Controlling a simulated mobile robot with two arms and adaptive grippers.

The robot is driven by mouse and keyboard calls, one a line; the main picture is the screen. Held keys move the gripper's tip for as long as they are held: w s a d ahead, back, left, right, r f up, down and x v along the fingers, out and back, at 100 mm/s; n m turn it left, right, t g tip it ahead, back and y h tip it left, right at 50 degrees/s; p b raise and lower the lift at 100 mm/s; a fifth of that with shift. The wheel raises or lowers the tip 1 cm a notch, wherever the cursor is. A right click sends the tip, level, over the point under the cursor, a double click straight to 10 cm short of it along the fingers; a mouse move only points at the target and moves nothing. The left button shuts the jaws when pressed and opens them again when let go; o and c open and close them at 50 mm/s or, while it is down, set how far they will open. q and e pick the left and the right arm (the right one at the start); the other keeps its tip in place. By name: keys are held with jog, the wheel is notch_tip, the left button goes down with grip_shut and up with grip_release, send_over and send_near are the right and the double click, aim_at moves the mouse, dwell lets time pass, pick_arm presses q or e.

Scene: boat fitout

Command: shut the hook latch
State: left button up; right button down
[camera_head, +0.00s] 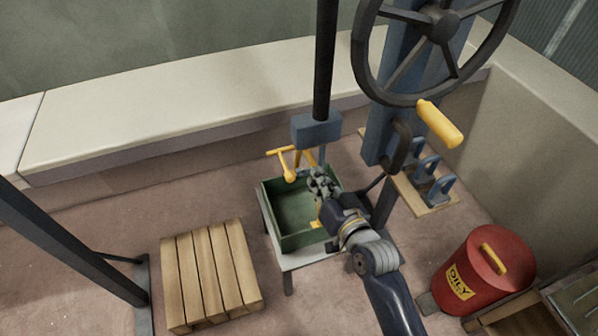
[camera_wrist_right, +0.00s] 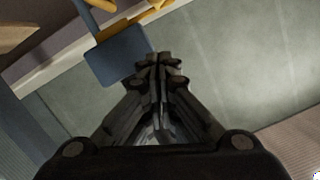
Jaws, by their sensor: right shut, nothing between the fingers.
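A yellow lever with a crossbar (camera_head: 284,154) stands by a blue block (camera_head: 316,128) on a dark upright post, above a green box. It looks like the latch's handle; I cannot make out a hook clearly. My right gripper (camera_head: 320,181) is in front of and below the blue block, over the green box, and hides part of the fittings behind it. In the wrist view my right gripper (camera_wrist_right: 159,62) is shut and empty, its tips beside the blue block (camera_wrist_right: 118,55). Yellow parts (camera_wrist_right: 140,18) show beyond the block. I cannot tell whether the fingers touch it. My left gripper is not in view.
The green open box (camera_head: 268,211) sits on a small pale table (camera_head: 312,256). A large dark wheel (camera_head: 362,50) with a yellow grip (camera_head: 440,122) stands to the right. A wooden pallet (camera_head: 212,272) and a red bin (camera_head: 482,272) stand on the floor. Some floor is free between pallet and table.

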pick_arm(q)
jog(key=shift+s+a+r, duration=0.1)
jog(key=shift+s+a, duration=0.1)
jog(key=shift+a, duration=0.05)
pick_arm(e)
jog(key=w+a+f, duration=0.4)
jog(key=w+f, duration=0.1)
jog(key=w, duration=0.1)
jog(key=shift+w+a, duration=0.15)
jog(key=shift+w, duration=0.15)
